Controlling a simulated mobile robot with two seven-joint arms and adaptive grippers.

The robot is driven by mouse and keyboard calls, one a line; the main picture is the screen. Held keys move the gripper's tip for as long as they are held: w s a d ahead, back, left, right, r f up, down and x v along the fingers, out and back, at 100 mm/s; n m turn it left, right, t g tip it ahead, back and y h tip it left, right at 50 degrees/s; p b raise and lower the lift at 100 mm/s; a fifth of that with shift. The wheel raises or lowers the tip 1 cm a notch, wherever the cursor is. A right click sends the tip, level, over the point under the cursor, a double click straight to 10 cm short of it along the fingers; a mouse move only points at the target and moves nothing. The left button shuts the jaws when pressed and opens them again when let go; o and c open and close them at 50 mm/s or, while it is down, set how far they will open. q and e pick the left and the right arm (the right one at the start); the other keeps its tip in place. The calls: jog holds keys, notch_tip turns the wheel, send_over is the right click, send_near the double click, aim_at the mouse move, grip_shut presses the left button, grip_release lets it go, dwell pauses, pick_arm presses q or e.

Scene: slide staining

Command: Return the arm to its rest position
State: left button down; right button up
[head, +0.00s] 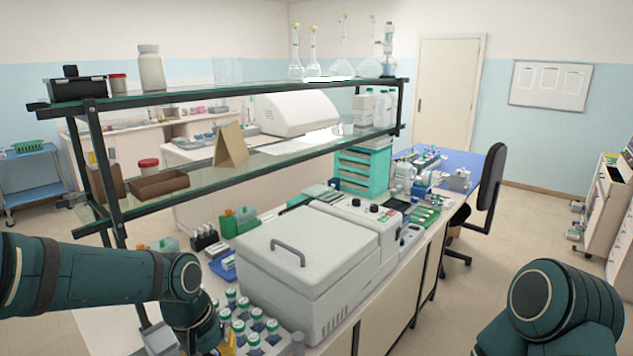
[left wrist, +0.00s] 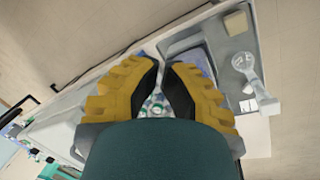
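My left arm comes in from the left in the head view and bends down at the near bench edge. Only a yellow sliver of my left gripper (head: 229,346) shows there, beside a rack of white-capped tubes (head: 254,338). In the left wrist view, the two yellow fingers of my left gripper (left wrist: 164,66) have dark pads and stand apart, with nothing held between them. Blurred tubes (left wrist: 156,104) show through the gap, beyond the fingers. My right arm shows as a rounded dark green link at the lower right of the head view; its gripper is out of frame.
A large white lidded machine (head: 305,265) stands on the bench right of the tubes. A two-tier glass shelf (head: 230,92) with dark posts rises behind my left arm. A grey sink-like tray (left wrist: 190,42) shows in the wrist view. Open floor (head: 545,225) lies to the right.

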pick_arm(q)
jog(key=s+d+f+b, duration=0.2)
jog(key=s+f, duration=0.1)
jog(key=f, duration=0.8)
jog(key=s+d+f+t+h+b, duration=0.1)
jog(key=s+f, duration=0.3)
jog(key=f, duration=0.8)
jog(key=s+d+f+b, duration=0.3)
jog(key=d+f, duration=0.1)
jog(key=f, duration=0.7)
jog(key=shift+s+f+t+b, duration=0.3)
jog(key=shift+s+f+t, duration=0.05)
jog(key=shift+f+t, duration=0.05)
jog(key=shift+h, duration=0.3)
